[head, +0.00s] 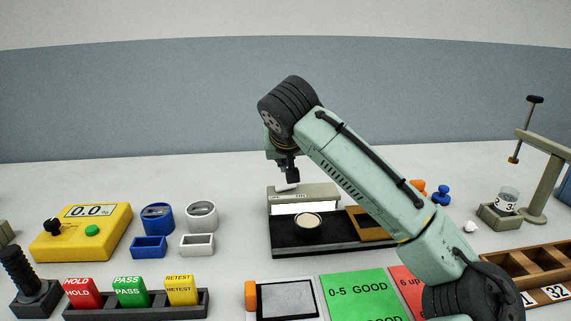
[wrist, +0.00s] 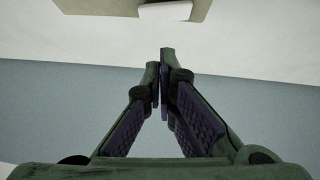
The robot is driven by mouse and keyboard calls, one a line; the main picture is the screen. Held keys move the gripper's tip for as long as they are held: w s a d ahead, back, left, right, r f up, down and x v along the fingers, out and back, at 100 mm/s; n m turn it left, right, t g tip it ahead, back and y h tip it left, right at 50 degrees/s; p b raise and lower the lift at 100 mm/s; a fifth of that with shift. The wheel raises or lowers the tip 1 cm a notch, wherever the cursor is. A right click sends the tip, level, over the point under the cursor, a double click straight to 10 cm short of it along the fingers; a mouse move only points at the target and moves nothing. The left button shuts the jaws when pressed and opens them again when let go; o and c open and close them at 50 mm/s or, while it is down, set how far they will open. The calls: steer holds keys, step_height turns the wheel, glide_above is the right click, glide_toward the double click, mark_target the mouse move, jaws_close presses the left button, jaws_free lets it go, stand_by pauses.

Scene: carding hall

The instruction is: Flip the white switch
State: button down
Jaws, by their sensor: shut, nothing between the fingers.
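The white switch (head: 287,187) is a small white rocker on top of the beige light box (head: 318,192) at the back of a black base. In the head view my gripper (head: 291,181) points down right at the switch; I cannot tell whether it touches it. In the wrist view the white switch (wrist: 165,11) shows at the top edge, partly cut off, on the beige housing (wrist: 98,6). My gripper (wrist: 162,52) is shut and empty there, with its fingertips below the switch in the picture and a visible gap between them.
The black base (head: 290,240) carries a round dish (head: 308,221) before a lit panel. A yellow meter box (head: 82,232), blue and white sharpener-like cups and small trays stand left. Coloured blocks, green and red cards lie in front. A glass jar (head: 507,199) and a stand are right.

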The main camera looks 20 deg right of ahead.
steer(key=b+v, duration=0.2)
steer(key=v, duration=0.8)
steer(key=shift+a+r+b, duration=0.25)
steer(key=shift+b, duration=0.15)
